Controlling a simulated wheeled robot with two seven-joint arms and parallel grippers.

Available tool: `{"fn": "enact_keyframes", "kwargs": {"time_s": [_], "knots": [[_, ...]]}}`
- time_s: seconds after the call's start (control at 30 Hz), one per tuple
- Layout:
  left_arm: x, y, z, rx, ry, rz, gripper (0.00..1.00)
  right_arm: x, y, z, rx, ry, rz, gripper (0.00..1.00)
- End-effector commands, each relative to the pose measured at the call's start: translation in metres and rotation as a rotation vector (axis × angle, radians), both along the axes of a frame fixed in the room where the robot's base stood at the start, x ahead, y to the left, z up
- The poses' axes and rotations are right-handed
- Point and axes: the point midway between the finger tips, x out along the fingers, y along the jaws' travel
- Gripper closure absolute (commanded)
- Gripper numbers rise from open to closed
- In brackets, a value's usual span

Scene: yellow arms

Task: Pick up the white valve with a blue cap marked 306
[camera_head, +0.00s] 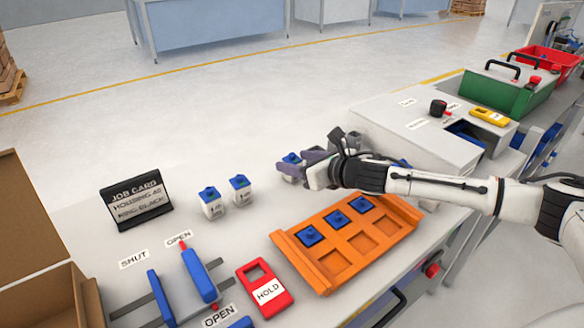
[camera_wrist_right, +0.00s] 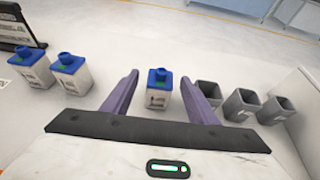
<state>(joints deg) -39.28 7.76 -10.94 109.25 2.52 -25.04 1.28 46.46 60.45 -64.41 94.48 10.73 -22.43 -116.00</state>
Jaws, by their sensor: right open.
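Three white valves with blue caps stand upright on the table. Two of them, the left valve (camera_head: 210,204) and its neighbour (camera_head: 240,190), stand apart from my right gripper. The third valve (camera_wrist_right: 159,98) stands between the spread purple fingers of my right gripper (camera_wrist_right: 160,80), with a gap on each side. In the head view, its blue cap (camera_head: 291,158) shows just behind the fingers, and the rest is partly hidden. The numbers on the valves are too small to read. My left gripper is not in view.
An orange tray (camera_head: 287,246) with several blue-topped parts lies in front of my right arm. Grey open cups (camera_wrist_right: 243,106) stand right of the fingers. A job card (camera_head: 137,204), a red HOLD frame (camera_head: 252,272) and blue-handled slides (camera_head: 199,275) are at the left.

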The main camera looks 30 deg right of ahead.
Motion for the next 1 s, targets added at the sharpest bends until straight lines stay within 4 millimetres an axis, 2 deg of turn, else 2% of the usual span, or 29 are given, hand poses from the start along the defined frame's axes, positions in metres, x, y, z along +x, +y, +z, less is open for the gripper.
{"fn": "enact_keyframes", "kwargs": {"time_s": [0.27, 0.53, 0.8, 0.87, 1.0], "knots": [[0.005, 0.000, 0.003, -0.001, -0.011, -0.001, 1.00, 0.003, 0.000, -0.001, 0.001, 0.000, 0.000, 0.47], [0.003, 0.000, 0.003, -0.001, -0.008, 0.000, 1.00, 0.003, 0.000, -0.001, 0.001, 0.000, 0.000, 0.92], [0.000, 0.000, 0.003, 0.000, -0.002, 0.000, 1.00, 0.004, 0.000, 0.004, 0.001, -0.003, 0.000, 0.93], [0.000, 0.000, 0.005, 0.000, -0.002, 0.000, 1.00, 0.004, 0.000, 0.011, 0.002, -0.004, 0.000, 0.93], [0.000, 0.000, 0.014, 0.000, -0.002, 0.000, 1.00, 0.004, 0.000, 0.038, -0.001, -0.007, -0.001, 0.93]]}}
